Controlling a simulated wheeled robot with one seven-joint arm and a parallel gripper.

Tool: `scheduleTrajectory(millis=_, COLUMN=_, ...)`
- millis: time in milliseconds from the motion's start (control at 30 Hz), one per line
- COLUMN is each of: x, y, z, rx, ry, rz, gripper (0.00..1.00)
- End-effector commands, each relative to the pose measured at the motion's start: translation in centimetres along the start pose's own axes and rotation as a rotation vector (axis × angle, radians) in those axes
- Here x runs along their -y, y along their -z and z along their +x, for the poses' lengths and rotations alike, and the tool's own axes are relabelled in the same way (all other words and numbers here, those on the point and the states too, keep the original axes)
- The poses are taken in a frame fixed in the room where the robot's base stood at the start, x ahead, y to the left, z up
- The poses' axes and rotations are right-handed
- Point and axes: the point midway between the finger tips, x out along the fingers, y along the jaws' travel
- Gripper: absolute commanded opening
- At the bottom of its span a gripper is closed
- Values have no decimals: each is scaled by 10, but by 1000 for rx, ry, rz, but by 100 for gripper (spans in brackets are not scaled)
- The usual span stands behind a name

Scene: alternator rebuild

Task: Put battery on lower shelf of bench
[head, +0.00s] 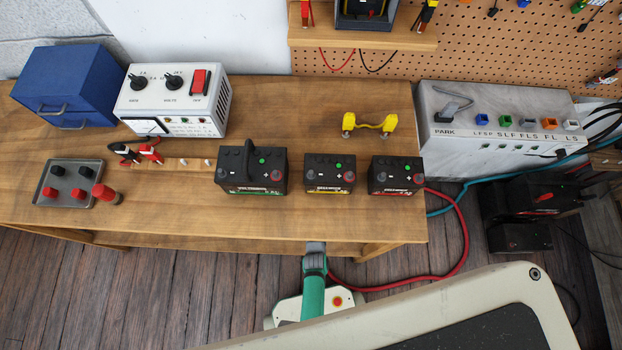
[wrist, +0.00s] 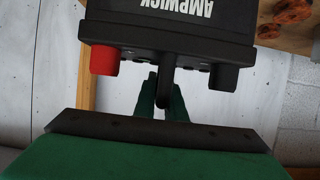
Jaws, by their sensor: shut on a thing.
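In the wrist view a black battery (wrist: 185,15) marked AMPWICK fills the top, appearing upside down, with a red terminal cap (wrist: 104,60) and a dark one (wrist: 223,76). My gripper (wrist: 161,95) has its green fingers closed around the battery's black handle. In the head view my arm reaches under the front edge of the bench (head: 200,220), so the gripper and held battery are hidden there. A wooden surface (wrist: 284,43), perhaps the lower shelf, shows past the battery in the wrist view. Whether the battery touches it cannot be seen.
Three other black batteries stand on the bench top: one with a handle (head: 252,170), two without (head: 329,174) (head: 396,175). Orange-red round parts (wrist: 293,10) lie on the wooden surface. A wooden post (wrist: 86,65) stands beside the battery. A red hose (head: 465,235) runs right.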

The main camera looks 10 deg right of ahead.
Motion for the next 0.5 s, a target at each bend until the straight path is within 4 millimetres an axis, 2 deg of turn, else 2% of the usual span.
scheduleTrajectory(millis=33, x=-3, y=2, z=8, rx=-10, ry=1, rz=-2, gripper=0)
scheduleTrajectory(millis=200, x=-11, y=-8, z=22, rx=-11, ry=0, rz=0, gripper=0)
scheduleTrajectory(millis=500, x=-15, y=-14, z=31, rx=-11, ry=0, rz=0, gripper=0)
